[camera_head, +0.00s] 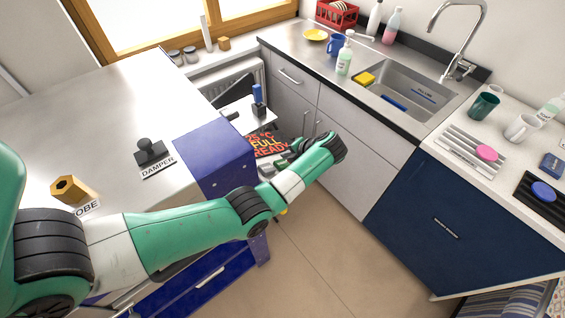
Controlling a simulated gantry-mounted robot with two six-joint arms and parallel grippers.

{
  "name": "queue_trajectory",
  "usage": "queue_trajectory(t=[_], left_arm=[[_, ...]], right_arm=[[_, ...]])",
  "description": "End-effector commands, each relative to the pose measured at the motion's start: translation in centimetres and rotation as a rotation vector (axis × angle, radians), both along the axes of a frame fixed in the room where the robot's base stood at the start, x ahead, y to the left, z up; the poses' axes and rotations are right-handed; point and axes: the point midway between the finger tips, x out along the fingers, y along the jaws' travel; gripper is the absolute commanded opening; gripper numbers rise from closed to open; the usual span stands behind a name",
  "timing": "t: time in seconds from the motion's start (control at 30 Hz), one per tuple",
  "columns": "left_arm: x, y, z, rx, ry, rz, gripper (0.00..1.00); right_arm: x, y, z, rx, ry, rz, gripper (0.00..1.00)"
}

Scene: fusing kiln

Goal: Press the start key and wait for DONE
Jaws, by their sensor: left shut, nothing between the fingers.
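The display (268,142) shows red-orange text ending in "FULL" and "READY", with "°C" above. Part of it is cut off by the blue cabinet (215,158) in front. My left arm reaches in from the left across the cabinet, and its wrist bends back toward the display. My left gripper (272,164) is shut and empty, just below the display text, partly hidden by the wrist. I cannot make out the start key; the arm and cabinet cover that area. I cannot tell whether the gripper touches anything. My right gripper is out of view.
A black knob on a "DAMPER" plate (151,153) and a brass hexagonal piece (72,189) stand on the steel top to the left. A blue-handled stamp-like item (258,98) stands beyond the display. The sink counter (300,54) lies behind; open floor (330,260) lies to the right.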

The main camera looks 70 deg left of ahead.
Motion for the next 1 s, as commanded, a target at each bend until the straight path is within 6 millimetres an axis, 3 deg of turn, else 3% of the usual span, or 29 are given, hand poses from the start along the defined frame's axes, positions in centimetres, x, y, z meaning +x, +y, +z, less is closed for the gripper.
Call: queue_trajectory(t=[1.0], left_arm=[[-0.35,-0.10,-0.79,0.000,0.000,0.000,0.00]], right_arm=[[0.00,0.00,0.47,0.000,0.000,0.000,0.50]])
